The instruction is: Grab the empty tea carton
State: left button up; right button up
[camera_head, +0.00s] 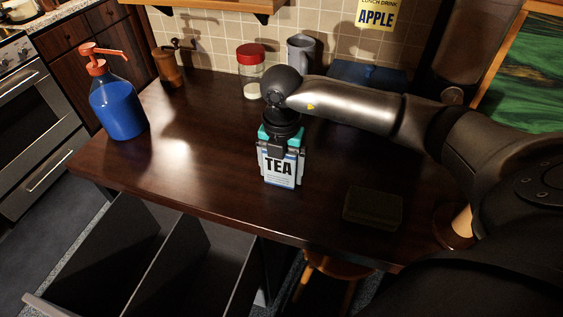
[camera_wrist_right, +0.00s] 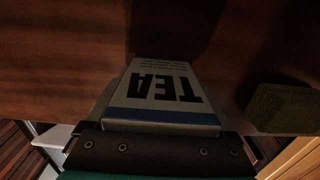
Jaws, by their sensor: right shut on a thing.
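The tea carton (camera_head: 279,172) is a small white and blue box with "TEA" in dark letters. It is upright at the middle of the dark wooden counter, near its front edge. My right gripper (camera_head: 281,150) comes down from above and is shut on the carton, with a finger at each side. In the right wrist view the carton (camera_wrist_right: 165,95) shows between the fingers, its lettering upside down. I cannot tell whether its bottom touches the counter (camera_head: 200,187). My left gripper is not in view.
A blue pump bottle (camera_head: 117,108) stands at the counter's left. A red-lidded jar (camera_head: 251,75), a grey mug (camera_head: 300,52) and a brown grinder (camera_head: 168,68) stand at the back. A dark green sponge-like block (camera_head: 373,208) lies right of the carton. An open drawer or bin (camera_head: 170,262) is below the front edge.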

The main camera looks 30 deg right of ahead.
jog(key=c, duration=0.3)
